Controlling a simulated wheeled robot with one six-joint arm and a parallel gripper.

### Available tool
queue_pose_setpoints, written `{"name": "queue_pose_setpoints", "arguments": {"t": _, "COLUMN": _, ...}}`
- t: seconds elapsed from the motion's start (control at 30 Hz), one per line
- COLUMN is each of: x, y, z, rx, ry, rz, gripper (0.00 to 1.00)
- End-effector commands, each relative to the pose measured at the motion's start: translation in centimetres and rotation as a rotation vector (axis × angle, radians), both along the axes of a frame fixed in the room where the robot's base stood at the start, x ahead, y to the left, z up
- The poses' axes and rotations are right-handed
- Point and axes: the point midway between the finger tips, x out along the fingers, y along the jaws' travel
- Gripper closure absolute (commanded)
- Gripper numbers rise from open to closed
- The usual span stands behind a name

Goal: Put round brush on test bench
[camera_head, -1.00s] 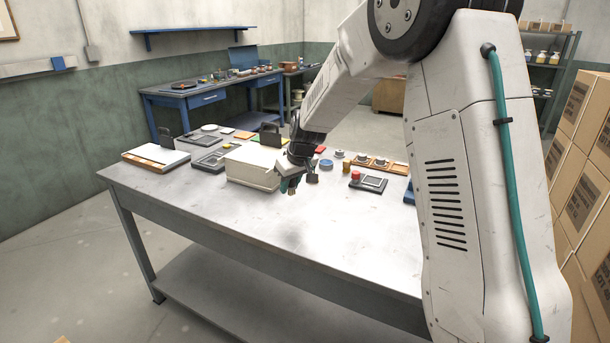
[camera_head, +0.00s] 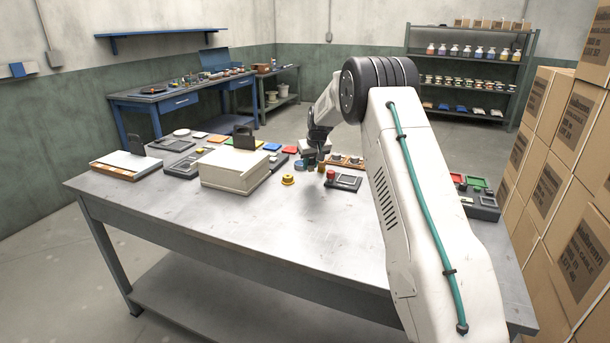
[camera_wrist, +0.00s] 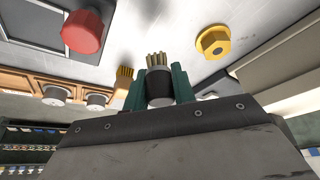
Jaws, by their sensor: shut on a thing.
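My gripper (camera_wrist: 158,88) has green fingers shut on the round brush (camera_wrist: 160,80), which has a dark body and tan bristles. The bristles stick out past the fingertips. In the head view my gripper (camera_head: 312,158) is over the far side of the near grey table (camera_head: 240,230), and the brush cannot be made out clearly there. Which surface is the test bench is not marked; a blue workbench (camera_head: 150,101) stands at the back left against the wall.
A cream box (camera_head: 232,172) stands left of the gripper. A yellow nut-shaped piece (camera_head: 288,180) and a red-button device (camera_head: 343,181) are close by. Stacked cartons (camera_head: 562,190) stand right, shelving (camera_head: 470,75) behind. The table's front is clear.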

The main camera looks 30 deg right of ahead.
Motion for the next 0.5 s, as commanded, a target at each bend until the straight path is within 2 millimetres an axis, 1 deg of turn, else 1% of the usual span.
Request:
{"name": "queue_pose_setpoints", "arguments": {"t": 0.17, "x": 0.0, "y": 0.1, "z": -1.4, "rx": 0.001, "ry": 0.0, "rz": 0.001, "gripper": 1.0}}
{"name": "queue_pose_setpoints", "arguments": {"t": 0.33, "x": 0.0, "y": 0.1, "z": -3.8, "rx": 0.0, "ry": 0.001, "rz": 0.002, "gripper": 1.0}}
{"name": "queue_pose_setpoints", "arguments": {"t": 0.4, "x": 0.0, "y": 0.1, "z": -4.2, "rx": -0.001, "ry": -0.001, "rz": 0.002, "gripper": 1.0}}
{"name": "queue_pose_setpoints", "arguments": {"t": 0.5, "x": 0.0, "y": 0.1, "z": -4.1, "rx": -0.001, "ry": -0.002, "rz": 0.002, "gripper": 1.0}}
